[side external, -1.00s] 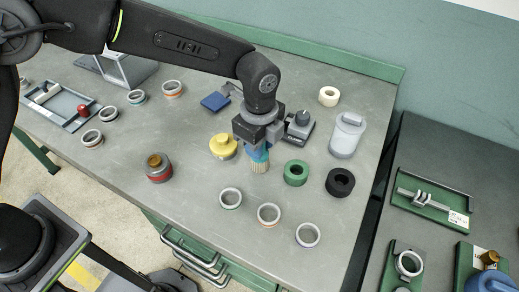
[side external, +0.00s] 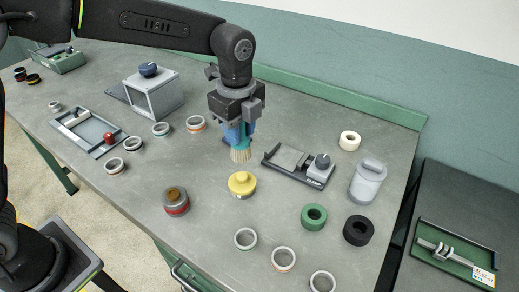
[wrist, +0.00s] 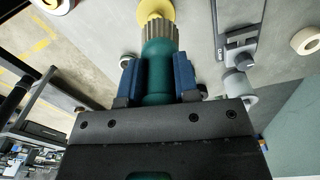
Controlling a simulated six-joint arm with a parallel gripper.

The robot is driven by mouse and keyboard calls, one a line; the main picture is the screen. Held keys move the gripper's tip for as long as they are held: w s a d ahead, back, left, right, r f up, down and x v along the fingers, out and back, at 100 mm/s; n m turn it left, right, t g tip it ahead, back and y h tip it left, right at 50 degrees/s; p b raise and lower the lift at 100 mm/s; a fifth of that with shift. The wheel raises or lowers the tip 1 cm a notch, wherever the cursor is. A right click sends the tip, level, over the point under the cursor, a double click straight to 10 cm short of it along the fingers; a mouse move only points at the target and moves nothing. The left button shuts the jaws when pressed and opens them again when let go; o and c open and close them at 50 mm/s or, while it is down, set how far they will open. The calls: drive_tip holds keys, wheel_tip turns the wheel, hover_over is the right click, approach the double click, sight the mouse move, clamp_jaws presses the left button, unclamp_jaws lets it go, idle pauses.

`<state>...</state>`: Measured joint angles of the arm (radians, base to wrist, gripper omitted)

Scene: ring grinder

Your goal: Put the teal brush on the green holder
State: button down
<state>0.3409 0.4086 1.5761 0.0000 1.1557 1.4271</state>
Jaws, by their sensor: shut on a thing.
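The teal brush (wrist: 156,70) is upright between the blue jaws of my gripper (wrist: 157,82), bristles outward. In the side view my gripper (side external: 238,130) holds it above the bench, and its pale bristles (side external: 241,155) point down. Its body there is mostly hidden by the jaws. The green holder (side external: 314,217) is a short round ring with a dark hole. It stands on the bench to the right and nearer the camera, well apart from the brush. I cannot make it out in the wrist view.
A yellow knobbed piece (side external: 242,184) stands just in front of the brush. A black ring (side external: 358,230), a grey container (side external: 368,181) and a dark fixture (side external: 300,163) stand to the right. Several pale rings line the front. Bare bench lies between the yellow piece and the green holder.

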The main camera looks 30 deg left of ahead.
drive_tip(key=shift+a+r, duration=0.4)
drive_tip(key=shift+a, duration=0.3)
drive_tip(key=shift+w+d+r, duration=0.1)
drive_tip(key=shift+w, duration=0.05)
drive_tip(key=w+d+r+m, duration=0.2)
drive_tip(key=d+r+m, duration=0.15)
drive_tip(key=d, duration=0.45)
drive_tip(key=m, duration=0.1)
hover_over(314, 213)
drive_tip(key=shift+f, duration=5.7)
drive_tip(key=c, duration=0.9)
unclamp_jaws()
drive_tip(key=shift+f, duration=0.15)
drive_tip(key=shift+o, duration=0.2)
